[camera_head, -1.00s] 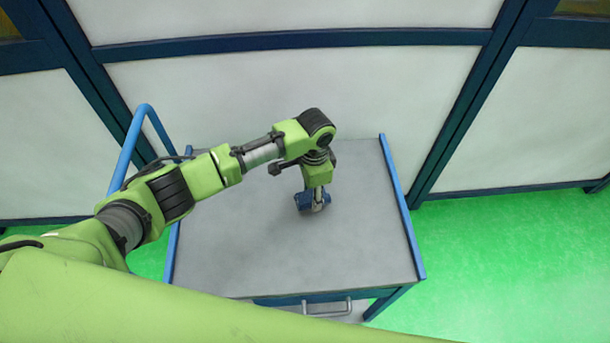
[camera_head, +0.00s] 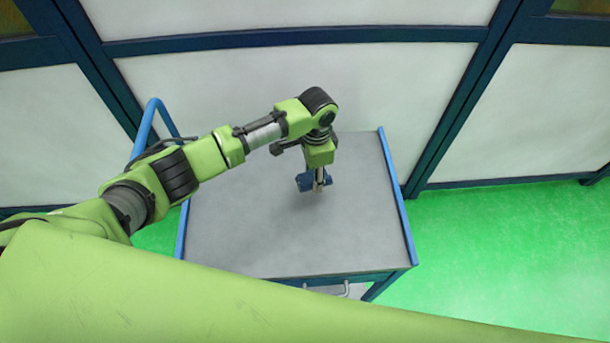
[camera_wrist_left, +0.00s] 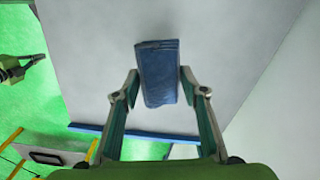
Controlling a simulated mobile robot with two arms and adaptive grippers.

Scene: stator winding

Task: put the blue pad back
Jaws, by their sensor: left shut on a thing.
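The blue pad (camera_head: 306,182) is a small dark blue block over the grey top of the cart. My left gripper (camera_head: 319,186) points down and is shut on the pad. In the left wrist view the pad (camera_wrist_left: 158,73) lies between the two fingertips of my left gripper (camera_wrist_left: 161,86), with its long side running along the fingers. A faint shadow lies below the pad in the head view, and it looks raised off the surface. Part of the pad is hidden by the fingers in the head view.
The cart top (camera_head: 250,240) is bare around the gripper, with a blue rail (camera_head: 397,200) along its right side and a blue handle (camera_head: 148,120) at the left. White wall panels (camera_head: 390,90) with dark blue frames stand behind. Green floor (camera_head: 500,240) is clear at the right.

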